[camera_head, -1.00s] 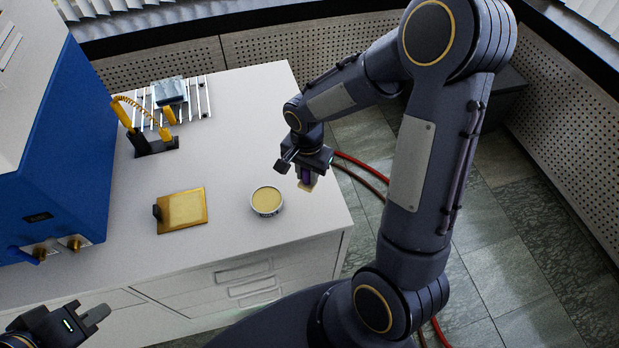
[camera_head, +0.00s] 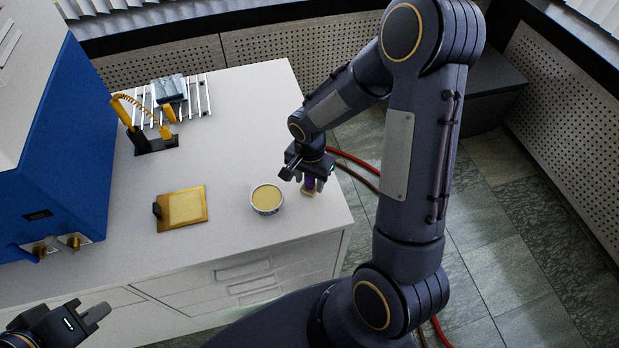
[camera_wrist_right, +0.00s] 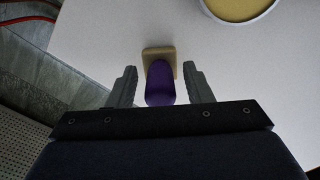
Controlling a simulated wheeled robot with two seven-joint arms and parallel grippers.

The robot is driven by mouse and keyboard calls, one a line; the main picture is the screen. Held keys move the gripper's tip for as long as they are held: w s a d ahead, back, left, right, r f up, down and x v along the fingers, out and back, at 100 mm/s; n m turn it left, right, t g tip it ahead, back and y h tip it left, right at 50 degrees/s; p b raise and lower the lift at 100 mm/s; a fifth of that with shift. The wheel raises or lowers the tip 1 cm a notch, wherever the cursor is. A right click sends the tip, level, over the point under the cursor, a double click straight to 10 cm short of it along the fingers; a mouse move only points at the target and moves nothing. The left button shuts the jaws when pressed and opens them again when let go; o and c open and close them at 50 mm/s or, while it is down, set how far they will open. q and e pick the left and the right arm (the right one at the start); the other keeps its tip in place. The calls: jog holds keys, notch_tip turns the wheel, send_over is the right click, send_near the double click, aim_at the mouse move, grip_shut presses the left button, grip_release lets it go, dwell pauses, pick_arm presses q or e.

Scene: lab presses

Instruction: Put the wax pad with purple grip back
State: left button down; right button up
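The wax pad with purple grip is a small tan block (camera_wrist_right: 155,54) with a rounded purple handle (camera_wrist_right: 160,84). It is at the right front edge area of the white bench top (camera_head: 240,120). My right gripper (camera_wrist_right: 160,70) is around the purple grip, one finger on each side, with a visible gap on both sides, so it is open. In the head view the right gripper (camera_head: 309,181) partly hides the grip, and the tan pad (camera_head: 308,192) shows below. My left gripper (camera_head: 92,318) is low at the left, away from the bench top; its finger opening is unclear.
A round tin of yellow wax (camera_head: 267,198) stands just left of the pad. A gold-coloured plate (camera_head: 182,209) lies further left. A black stand with yellow tools (camera_head: 156,146) and a wire rack (camera_head: 196,98) are behind. A blue machine (camera_head: 50,160) fills the left.

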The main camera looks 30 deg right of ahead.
notch_tip(320, 180, up, 12)
jog(key=shift+r, duration=0.1)
jog(key=s+a+r+n+t+y, duration=0.2)
jog(key=s+r+n, duration=0.2)
jog(key=s, duration=0.4)
jog(key=s+a+r+n+t+y, duration=0.1)
jog(key=s+a+r+n+t, duration=0.1)
jog(key=s+n, duration=0.4)
notch_tip(320, 180, up, 3)
jog(key=s+t, duration=0.1)
jog(key=s, duration=0.2)
jog(key=shift+f+t+y, duration=0.2)
jog(key=shift+t+y, duration=0.1)
jog(key=shift+y, duration=0.1)
